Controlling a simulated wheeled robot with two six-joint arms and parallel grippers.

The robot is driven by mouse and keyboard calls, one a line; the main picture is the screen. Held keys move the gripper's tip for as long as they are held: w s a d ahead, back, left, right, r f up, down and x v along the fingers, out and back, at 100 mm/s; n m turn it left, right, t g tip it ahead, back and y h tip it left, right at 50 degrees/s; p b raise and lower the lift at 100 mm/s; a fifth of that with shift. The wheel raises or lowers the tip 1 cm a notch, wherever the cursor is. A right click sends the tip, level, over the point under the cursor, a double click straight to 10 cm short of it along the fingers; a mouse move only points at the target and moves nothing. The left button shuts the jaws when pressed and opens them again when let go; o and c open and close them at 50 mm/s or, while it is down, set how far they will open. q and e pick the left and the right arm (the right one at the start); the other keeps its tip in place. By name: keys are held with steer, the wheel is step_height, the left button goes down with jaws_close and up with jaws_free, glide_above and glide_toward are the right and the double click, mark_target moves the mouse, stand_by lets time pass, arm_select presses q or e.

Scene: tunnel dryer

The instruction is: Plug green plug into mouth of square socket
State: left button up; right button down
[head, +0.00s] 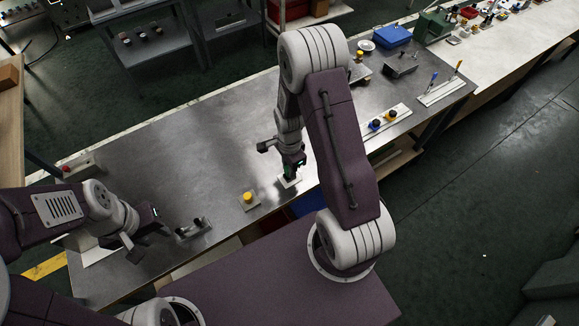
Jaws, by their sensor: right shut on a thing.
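The green plug (287,174) is small and dark in the head view, partly hidden by the jaws. My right gripper (293,166) points down and is shut on it. Directly below is a small white plate (289,182) on the metal bench; it may be the square socket, but its mouth is hidden. I cannot tell whether the plug is above the mouth or in it. My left gripper (157,216) is at the left part of the bench, away from the plug; its jaws are too small to tell open or shut.
A yellow knob on a plate (249,198) stands left of the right gripper. A small metal fixture (194,229) is near my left gripper. The bench middle (205,150) is clear.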

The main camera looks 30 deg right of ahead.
steer(key=shift+f+b, duration=0.55)
steer(key=shift+f, duration=0.25)
steer(key=c, duration=1.1)
jaws_free()
steer(key=shift+c, duration=0.2)
step_height(320, 180, up, 9)
steer(key=shift+r, duration=0.1)
